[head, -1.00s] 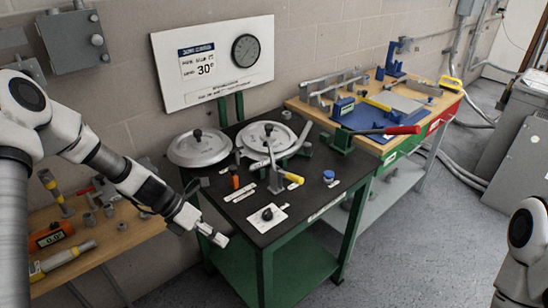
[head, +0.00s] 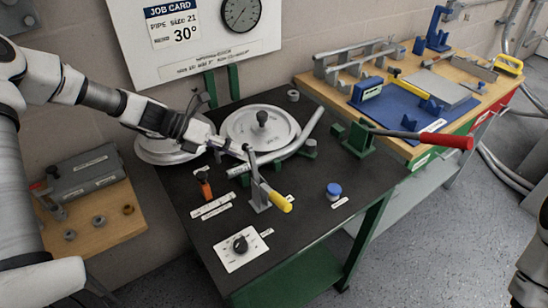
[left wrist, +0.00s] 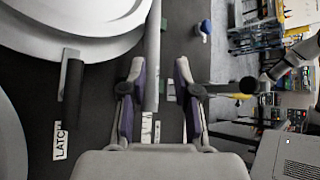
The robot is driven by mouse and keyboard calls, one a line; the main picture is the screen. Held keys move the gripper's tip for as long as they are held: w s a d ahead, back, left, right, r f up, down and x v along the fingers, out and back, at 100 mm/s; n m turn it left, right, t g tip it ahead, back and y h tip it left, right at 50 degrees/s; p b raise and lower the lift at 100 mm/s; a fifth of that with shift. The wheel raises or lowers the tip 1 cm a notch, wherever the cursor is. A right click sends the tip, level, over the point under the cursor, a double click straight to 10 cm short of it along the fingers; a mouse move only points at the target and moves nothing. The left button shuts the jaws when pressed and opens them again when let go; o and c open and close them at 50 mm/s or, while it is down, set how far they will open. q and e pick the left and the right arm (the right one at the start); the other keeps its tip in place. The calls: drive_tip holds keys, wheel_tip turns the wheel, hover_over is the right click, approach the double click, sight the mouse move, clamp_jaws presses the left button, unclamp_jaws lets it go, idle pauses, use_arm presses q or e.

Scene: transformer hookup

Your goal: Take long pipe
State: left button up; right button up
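A long grey pipe (head: 285,152) lies on the bender on the black table, beside the front of a round grey disc (head: 262,130). It looks bent, with its right end angled away to the back. My left gripper (head: 236,150) is over the table at the pipe's left part. In the left wrist view the pipe (left wrist: 152,50) runs upright between the two spread fingers of the left gripper (left wrist: 160,72). The fingers look apart from it; their exact height over it cannot be told. My right gripper is out of view.
A yellow-tipped lever (head: 279,201) stands just in front of the pipe. An orange-marked latch (head: 205,188), a dial plate (head: 240,246) and a blue knob (head: 334,190) are on the table. A red-handled tool (head: 440,138) reaches out at right. The table's front right is clear.

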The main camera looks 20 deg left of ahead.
sight(260, 159)
use_arm(q)
drive_tip(key=shift+w+f+b, duration=0.2)
drive_tip(key=shift+f+b, duration=0.1)
drive_tip(key=shift+f, duration=0.35)
drive_tip(key=b+x, duration=0.1)
drive_tip(key=x, duration=0.3)
drive_tip(key=b+x, duration=0.2)
drive_tip(key=x, duration=0.2)
drive_tip(key=shift+w+a+r, duration=0.1)
drive_tip(key=shift+w, duration=0.3)
drive_tip(key=shift+r, duration=0.1)
clamp_jaws()
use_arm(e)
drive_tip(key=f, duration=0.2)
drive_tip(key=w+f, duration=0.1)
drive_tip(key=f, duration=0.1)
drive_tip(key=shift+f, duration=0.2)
